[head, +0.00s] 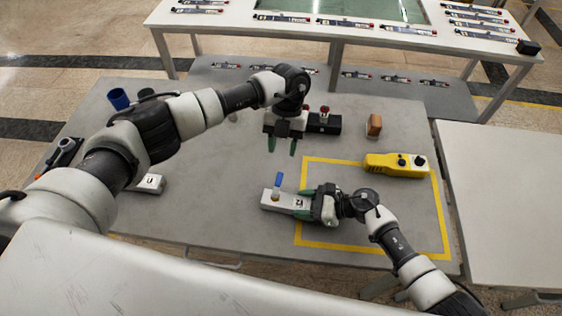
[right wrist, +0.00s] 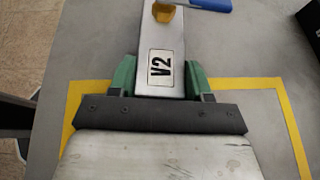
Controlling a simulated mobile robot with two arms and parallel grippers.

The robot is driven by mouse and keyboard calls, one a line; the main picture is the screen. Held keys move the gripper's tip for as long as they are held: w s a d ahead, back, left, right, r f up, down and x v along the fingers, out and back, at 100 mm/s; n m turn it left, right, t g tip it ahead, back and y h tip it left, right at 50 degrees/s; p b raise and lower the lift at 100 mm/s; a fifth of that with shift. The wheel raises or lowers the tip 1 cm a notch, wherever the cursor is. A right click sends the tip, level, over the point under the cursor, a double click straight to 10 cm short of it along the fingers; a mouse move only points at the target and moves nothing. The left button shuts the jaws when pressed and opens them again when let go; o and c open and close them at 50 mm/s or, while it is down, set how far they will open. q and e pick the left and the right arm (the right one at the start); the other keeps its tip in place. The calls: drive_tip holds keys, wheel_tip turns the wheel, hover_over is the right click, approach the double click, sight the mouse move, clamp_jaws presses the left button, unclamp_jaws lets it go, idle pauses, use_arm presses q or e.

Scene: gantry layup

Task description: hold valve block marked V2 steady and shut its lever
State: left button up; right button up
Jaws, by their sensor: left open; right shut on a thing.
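The valve block marked V2 (head: 285,201) is a pale metal bar lying on the grey table, and its V2 label reads clearly in the right wrist view (right wrist: 160,67). Its blue lever (head: 278,181) sits on a brass-coloured stem (right wrist: 165,12) and points crosswise to the block, toward the table's far side. In the right wrist view the lever (right wrist: 208,4) is cut off by the top edge. My right gripper (head: 312,203) is shut on the block's right end, green fingers on both sides. My left gripper (head: 282,146) is open and empty, above the table beyond the lever.
A brown block (head: 374,125) and a yellow device (head: 395,165) are to the right. Yellow tape (head: 365,163) outlines a rectangle. Another pale block (head: 150,183) and a blue cup (head: 118,98) are left.

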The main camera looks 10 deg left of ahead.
use_arm(q)
drive_tip(key=v, duration=0.3)
drive_tip(key=shift+w+r, duration=0.15)
drive_tip(key=shift+r, duration=0.2)
use_arm(e)
drive_tip(key=o, duration=1.2)
